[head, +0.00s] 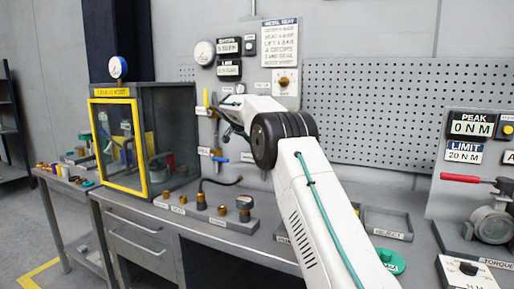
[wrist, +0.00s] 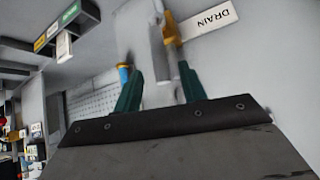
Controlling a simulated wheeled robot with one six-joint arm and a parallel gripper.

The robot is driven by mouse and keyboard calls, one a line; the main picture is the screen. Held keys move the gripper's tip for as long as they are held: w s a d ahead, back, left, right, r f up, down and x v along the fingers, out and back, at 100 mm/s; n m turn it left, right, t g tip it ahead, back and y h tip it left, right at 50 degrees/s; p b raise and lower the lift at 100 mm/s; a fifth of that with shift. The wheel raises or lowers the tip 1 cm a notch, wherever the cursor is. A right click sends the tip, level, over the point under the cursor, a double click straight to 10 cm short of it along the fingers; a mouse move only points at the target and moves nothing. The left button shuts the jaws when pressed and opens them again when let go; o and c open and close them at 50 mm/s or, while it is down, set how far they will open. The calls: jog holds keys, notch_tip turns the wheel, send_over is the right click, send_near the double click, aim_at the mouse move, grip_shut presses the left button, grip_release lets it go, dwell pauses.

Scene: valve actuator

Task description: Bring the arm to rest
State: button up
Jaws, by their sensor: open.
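My white arm reaches from the lower right of the head view towards the wall panel, its black-banded joint in the middle. My gripper (head: 225,118) is at the far end, partly hidden behind the arm, close to the wall fittings. In the wrist view the two green fingers of my gripper (wrist: 160,83) stand apart with a clear gap. A grey-white pipe fitting (wrist: 158,45) lies ahead of the gap. I cannot tell whether the fingers touch it. Nothing is visibly held.
A yellow-framed test cabinet (head: 117,148) stands left of my arm. A DRAIN label (wrist: 209,27) and a yellow fitting (wrist: 171,27) are near the fingers. A blue-handled valve (head: 220,159) sits below. Brass fittings on a rack (head: 205,213), a reject tray (head: 388,223) and a torque station (head: 490,225) occupy the bench.

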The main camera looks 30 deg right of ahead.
jog(key=shift+v, duration=1)
jog(key=s+a+f+n+g+y, duration=0.2)
jog(key=s+a+f+n, duration=0.35)
jog(key=s+f, duration=0.2)
jog(key=s+a+n+y, duration=0.2)
jog(key=s+a, duration=0.5)
jog(key=s, duration=1)
jog(key=s+a+f+n+y, duration=0.1)
jog(key=s+a+n, duration=0.3)
jog(key=s, duration=1.4)
jog(key=s+a+n+y, duration=0.3)
jog(key=s+a, duration=0.8)
jog(key=s, duration=0.7)
jog(key=shift+f, duration=0.15)
jog(key=shift+s+a, duration=0.1)
jog(key=shift+a, duration=0.05)
jog(key=shift+c, duration=0.5)
